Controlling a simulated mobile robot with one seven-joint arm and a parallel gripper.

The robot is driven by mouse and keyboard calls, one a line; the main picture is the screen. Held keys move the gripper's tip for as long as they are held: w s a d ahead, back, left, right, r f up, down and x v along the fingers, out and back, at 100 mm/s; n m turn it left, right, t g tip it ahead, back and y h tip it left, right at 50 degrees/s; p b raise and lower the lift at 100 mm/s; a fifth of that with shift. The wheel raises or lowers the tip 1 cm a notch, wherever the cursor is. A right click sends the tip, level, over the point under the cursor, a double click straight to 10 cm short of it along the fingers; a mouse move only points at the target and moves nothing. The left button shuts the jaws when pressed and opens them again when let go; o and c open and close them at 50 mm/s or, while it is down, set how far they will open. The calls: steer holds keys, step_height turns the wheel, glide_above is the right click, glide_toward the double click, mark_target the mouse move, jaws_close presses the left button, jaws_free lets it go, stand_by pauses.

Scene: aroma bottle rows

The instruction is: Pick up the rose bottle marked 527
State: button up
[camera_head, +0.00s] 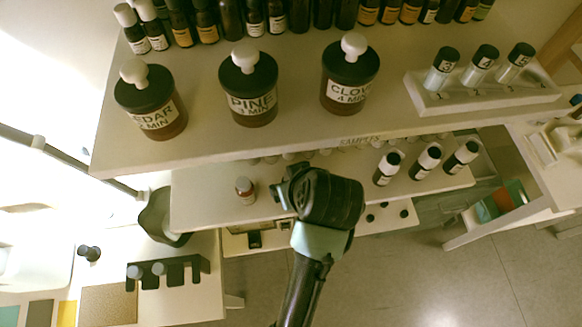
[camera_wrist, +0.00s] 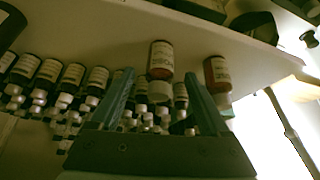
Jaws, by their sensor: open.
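In the wrist view my gripper (camera_wrist: 159,80) is open, with two greenish fingers apart and nothing held. A small amber bottle (camera_wrist: 160,58) with a white label and white cap shows between and beyond the fingertips, cap downward in this picture. A second similar bottle (camera_wrist: 216,74) is to its right. The labels are too blurred to read, so I cannot tell which bottle is marked 527. A small reddish bottle (camera_head: 246,190) stands left of my gripper in the head view.
Several bottles crowd the left of the wrist view, including a dark bottle (camera_wrist: 48,74). The upper shelf (camera_head: 215,150) overhangs the lower shelf (camera_head: 205,205). Upper shelf jars include PINE (camera_head: 251,97). Dark bottles, one a white-labelled bottle (camera_head: 387,168), stand right of my gripper.

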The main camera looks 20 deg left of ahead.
steer(key=shift+x, duration=1.35)
jaws_close()
